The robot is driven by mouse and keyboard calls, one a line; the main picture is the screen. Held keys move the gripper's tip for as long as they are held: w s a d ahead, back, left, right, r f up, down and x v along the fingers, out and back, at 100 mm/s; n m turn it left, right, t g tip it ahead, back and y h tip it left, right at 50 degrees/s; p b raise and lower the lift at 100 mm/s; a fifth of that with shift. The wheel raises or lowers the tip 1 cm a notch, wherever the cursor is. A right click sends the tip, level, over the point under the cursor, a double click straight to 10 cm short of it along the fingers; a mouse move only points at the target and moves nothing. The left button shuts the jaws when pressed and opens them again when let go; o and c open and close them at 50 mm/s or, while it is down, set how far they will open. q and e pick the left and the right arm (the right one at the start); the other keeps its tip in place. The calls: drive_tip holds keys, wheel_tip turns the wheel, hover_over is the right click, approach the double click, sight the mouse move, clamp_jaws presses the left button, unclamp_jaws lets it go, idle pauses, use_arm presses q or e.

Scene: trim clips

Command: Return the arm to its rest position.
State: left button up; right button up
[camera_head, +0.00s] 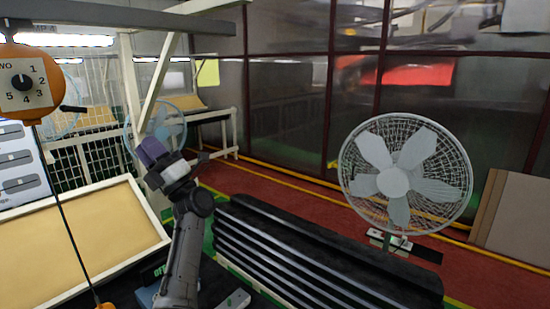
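My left arm rises from the bottom of the head view, left of centre. Its wrist is bent toward the upper left and ends at my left gripper (152,152), which shows as a dark purplish block. Its fingers are too small and unclear to tell whether they are open or shut. I see nothing clearly held in it. The gripper appears raised in front of a pale frame post, and I see no clear contact. My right gripper is not in view. No trim clip can be made out.
Long black ribbed strips (310,255) lie at the lower middle, right of my arm. A white-framed tan panel (75,245) is on the left. An orange dial box (25,83) hangs at upper left. A large fan (398,180) stands at right, with red floor (265,182) behind the strips.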

use_arm(q)
drive_tip(key=w+d+r+m+t+h, duration=0.2)
drive_tip(key=w+m+t+h, duration=0.1)
drive_tip(key=m+t+h, duration=0.8)
drive_tip(key=w+d+r+m+t+h, duration=0.15)
drive_tip(key=w+m+t+h, duration=0.25)
drive_tip(key=m+t+h, duration=0.5)
drive_tip(key=s+d+r+m+g+h, duration=0.2)
drive_tip(key=s+r+m+g+h, duration=0.15)
drive_tip(key=m+h, duration=0.55)
drive_tip(key=s+d+f+m+g, duration=0.1)
drive_tip(key=s+f+m+g, duration=0.3)
drive_tip(key=s+f, duration=1.05)
drive_tip(key=s+d+f+m+g, duration=0.1)
drive_tip(key=s+f+g, duration=0.4)
drive_tip(key=s+f, duration=0.95)
drive_tip(key=s+d+f+m+g, duration=0.1)
drive_tip(key=s+f+m+g, duration=0.4)
drive_tip(key=f, duration=1.6)
drive_tip(key=s+f+n+g+y, duration=0.1)
drive_tip(key=s+f+g, duration=0.2)
drive_tip(key=s+f, duration=0.6)
drive_tip(key=s+f+g, duration=0.3)
drive_tip(key=s+f, duration=0.2)
drive_tip(key=s, duration=0.7)
wheel_tip(320, 180, up, 17)
drive_tip(key=p, duration=1.7)
drive_tip(key=shift+w+f+t, duration=0.15)
drive_tip(key=shift+w+t, duration=0.05)
drive_tip(key=shift+t, duration=0.15)
